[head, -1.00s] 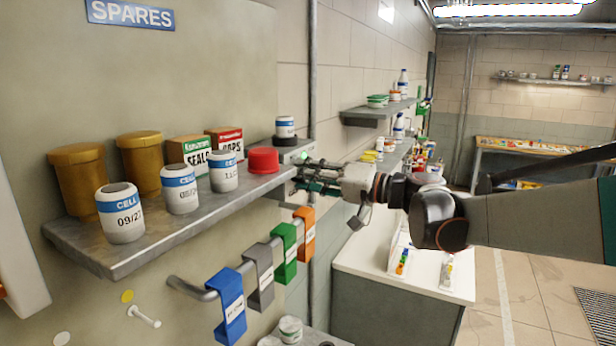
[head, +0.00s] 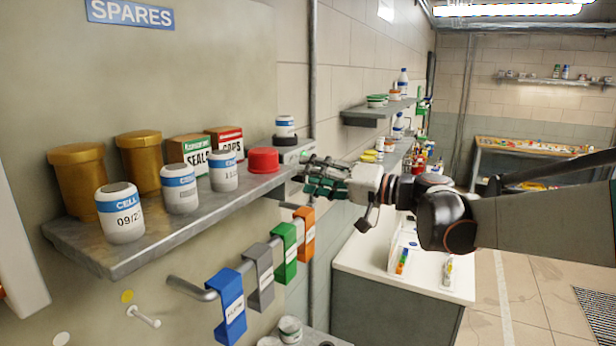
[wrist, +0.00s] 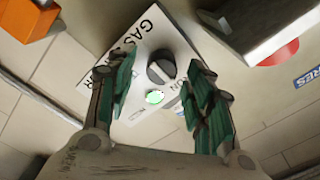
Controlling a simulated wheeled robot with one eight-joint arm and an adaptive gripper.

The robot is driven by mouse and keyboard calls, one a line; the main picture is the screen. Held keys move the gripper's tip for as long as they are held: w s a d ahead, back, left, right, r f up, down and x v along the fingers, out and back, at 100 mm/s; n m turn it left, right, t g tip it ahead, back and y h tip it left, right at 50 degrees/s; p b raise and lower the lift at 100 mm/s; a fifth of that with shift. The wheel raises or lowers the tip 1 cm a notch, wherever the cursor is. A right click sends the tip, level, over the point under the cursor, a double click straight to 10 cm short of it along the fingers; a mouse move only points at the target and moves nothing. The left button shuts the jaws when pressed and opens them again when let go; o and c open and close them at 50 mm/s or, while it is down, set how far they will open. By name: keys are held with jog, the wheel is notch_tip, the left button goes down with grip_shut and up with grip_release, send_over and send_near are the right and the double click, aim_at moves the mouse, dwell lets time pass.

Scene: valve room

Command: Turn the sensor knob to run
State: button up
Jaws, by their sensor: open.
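The sensor knob (wrist: 161,66) is a dark round knob on a white panel (wrist: 150,36) with partly hidden lettering that starts with "GAS". A green lit lamp (wrist: 155,97) sits beside the knob. I cannot tell which mark the knob points at. My gripper (wrist: 160,82) is open, with its green-padded fingers on either side of the knob in the wrist view and nothing between them. It seems to stand a little off the panel. In the head view my gripper (head: 308,176) is at the wall just past the shelf's right end, and hides the knob.
The spares shelf (head: 120,250) holds jars, boxes, white cells and a red cap (head: 263,160) close to my gripper. An orange part (wrist: 28,18) and a grey edge (wrist: 255,25) flank the panel.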

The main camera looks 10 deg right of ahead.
jog(key=v, duration=1)
jog(key=shift+s+d, duration=0.2)
